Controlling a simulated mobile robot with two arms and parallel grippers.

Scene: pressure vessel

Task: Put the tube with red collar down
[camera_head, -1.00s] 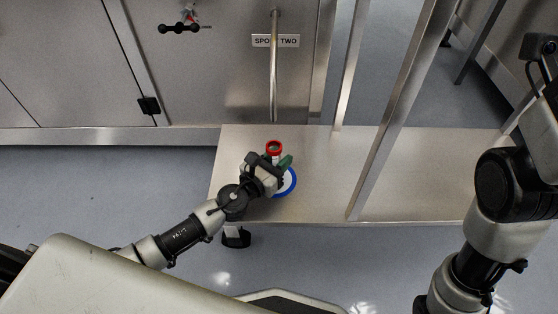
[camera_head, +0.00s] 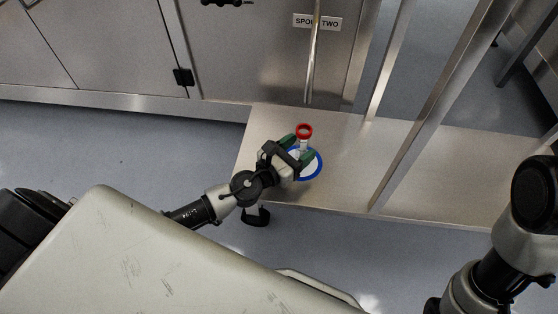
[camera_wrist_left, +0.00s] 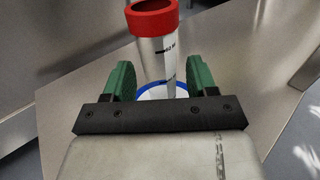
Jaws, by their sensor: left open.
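The tube with the red collar (camera_head: 304,132) stands upright on the white disc with a blue rim (camera_head: 319,168) on the steel shelf. In the left wrist view, the tube (camera_wrist_left: 157,50) shows its red collar at the top and dark marks on its clear side. The blue rim (camera_wrist_left: 150,92) shows around its foot. My left gripper (camera_head: 299,150) is open, its green fingers on either side of the tube. In the left wrist view gaps show between the tube and both fingers of the gripper (camera_wrist_left: 160,82). My right gripper is out of view; only the right arm shows.
The steel shelf (camera_head: 345,170) has free room to the right of the disc. Slanted steel posts (camera_head: 440,110) rise from it. A cabinet with a "SPOT TWO" label (camera_head: 317,22) and a vertical bar handle (camera_head: 313,60) stands behind.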

